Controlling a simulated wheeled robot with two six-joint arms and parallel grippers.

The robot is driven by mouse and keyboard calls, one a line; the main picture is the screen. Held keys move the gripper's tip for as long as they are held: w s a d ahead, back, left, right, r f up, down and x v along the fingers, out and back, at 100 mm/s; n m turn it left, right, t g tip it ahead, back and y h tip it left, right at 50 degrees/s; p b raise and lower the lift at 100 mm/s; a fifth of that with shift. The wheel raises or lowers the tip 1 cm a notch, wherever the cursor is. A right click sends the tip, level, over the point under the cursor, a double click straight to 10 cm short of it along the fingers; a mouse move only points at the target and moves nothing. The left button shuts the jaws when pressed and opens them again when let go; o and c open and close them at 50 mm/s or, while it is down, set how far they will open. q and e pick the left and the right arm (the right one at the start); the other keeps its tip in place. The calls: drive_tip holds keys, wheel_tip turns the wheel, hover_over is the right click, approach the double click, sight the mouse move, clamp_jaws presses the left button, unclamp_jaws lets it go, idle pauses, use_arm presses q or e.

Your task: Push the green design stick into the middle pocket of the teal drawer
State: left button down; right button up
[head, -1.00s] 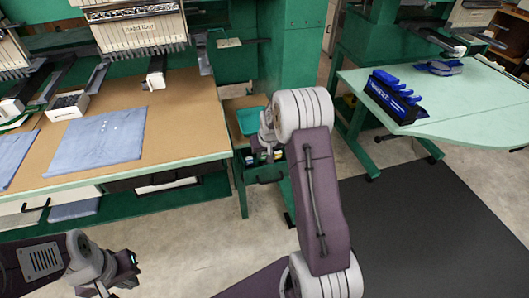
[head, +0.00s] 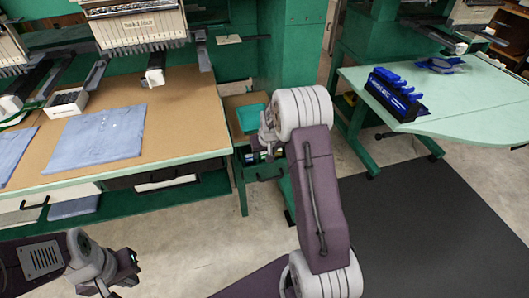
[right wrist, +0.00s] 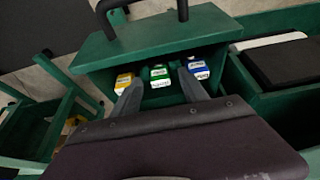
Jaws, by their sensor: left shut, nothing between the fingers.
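The open teal drawer (right wrist: 120,46) fills the upper middle of the right wrist view, its front with a black handle facing up the picture. The green design stick (right wrist: 160,76) stands in it between a yellow stick (right wrist: 123,82) and a blue stick (right wrist: 198,70). Only their labelled ends show clearly; their depth in the pockets is hidden. My right gripper (right wrist: 158,76) is open, its fingers on either side of the green stick with gaps. In the head view my arm mostly hides this gripper and the drawer (head: 264,174). My left gripper (head: 133,259) is shut and empty at lower left.
A teal tray (head: 249,117) sits above the drawer, beside the right wrist. A brown worktable (head: 185,115) with a blue cloth (head: 95,135) stands left. A pale green table (head: 470,115) with a blue rack (head: 395,93) stands right. Floor between is clear.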

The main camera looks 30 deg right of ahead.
drive_tip(key=shift+r, duration=0.15)
drive_tip(key=p+v, duration=0.2)
drive_tip(key=v, duration=0.7)
drive_tip(key=s+a+f+n+g+y, duration=0.1)
drive_tip(key=s+a+g, duration=0.1)
drive_tip(key=s+a, duration=0.65)
drive_tip(key=s+a+n+g, duration=0.1)
drive_tip(key=s+a, duration=0.4)
drive_tip(key=s, duration=0.6)
wheel_tip(320, 180, up, 16)
drive_tip(key=s+p, duration=0.1)
drive_tip(key=p, duration=1.5)
drive_tip(key=shift+s+a+f+p, duration=0.2)
drive_tip(key=shift+a+p, duration=0.15)
